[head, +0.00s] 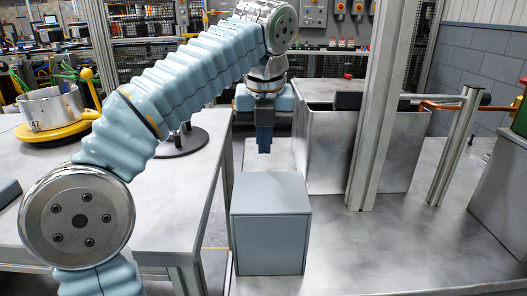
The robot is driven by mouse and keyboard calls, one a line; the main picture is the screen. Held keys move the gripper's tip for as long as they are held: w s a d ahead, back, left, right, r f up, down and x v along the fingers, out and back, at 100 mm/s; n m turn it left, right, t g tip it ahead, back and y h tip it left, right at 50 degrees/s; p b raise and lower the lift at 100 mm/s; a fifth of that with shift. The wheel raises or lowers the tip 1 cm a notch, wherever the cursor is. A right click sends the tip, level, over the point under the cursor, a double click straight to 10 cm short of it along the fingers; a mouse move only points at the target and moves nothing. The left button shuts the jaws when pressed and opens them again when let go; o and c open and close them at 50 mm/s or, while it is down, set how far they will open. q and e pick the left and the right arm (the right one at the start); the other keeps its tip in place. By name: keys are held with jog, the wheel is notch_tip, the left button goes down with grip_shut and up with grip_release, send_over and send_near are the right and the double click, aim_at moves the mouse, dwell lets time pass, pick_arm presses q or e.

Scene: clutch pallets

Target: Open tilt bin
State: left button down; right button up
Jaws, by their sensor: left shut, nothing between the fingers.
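My left gripper (264,146) hangs down from the left arm, right of the table edge. Its fingers are shut, point downward and are empty. An open-topped metal bin (325,160) with a dark block at its upper edge stands right of the gripper, partly hidden by a metal post. A plain blue-grey box (270,240) stands lower in the picture, below the fingertips, with a visible gap between. I cannot tell for certain which of the two is the tilt bin. Neither shows a clearly raised or tilted lid. My right gripper is not in view.
A metal table (180,210) fills the left side, with a metal ring on a yellow stand (52,108). An upright metal post (375,120) and a shorter post (452,148) stand at the right.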

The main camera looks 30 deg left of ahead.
pick_arm(q)
jog(key=b+x, duration=0.1)
jog(key=x, duration=0.8)
jog(key=shift+f, duration=0.1)
jog(key=shift+d, duration=0.1)
